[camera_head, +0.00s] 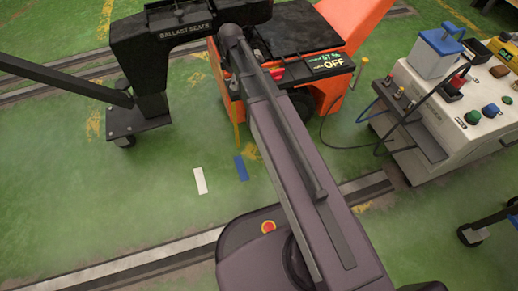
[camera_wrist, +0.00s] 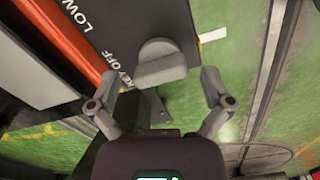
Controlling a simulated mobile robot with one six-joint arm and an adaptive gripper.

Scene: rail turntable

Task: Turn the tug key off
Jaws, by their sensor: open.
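The orange tug (camera_head: 345,85) stands at the top middle of the head view, with a small display (camera_head: 325,62) reading 57 % and OFF. In the wrist view, a dark panel (camera_wrist: 95,45) carries the words LOW and KEY OFF. A grey key (camera_wrist: 158,58) with a rounded head stands at the panel's edge, beside the KEY OFF lettering. My gripper (camera_wrist: 158,88) is open, its fingers spread on either side of the key's near end; contact cannot be told. In the head view my arm hides the gripper and key.
A dark frame marked BALLAST (camera_head: 185,30) stands close to the tug's left. A white cart (camera_head: 465,115) with tools and buttons stands at right, with cables reaching left. Rails (camera_head: 130,268) cross the green floor, which is mostly clear at left.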

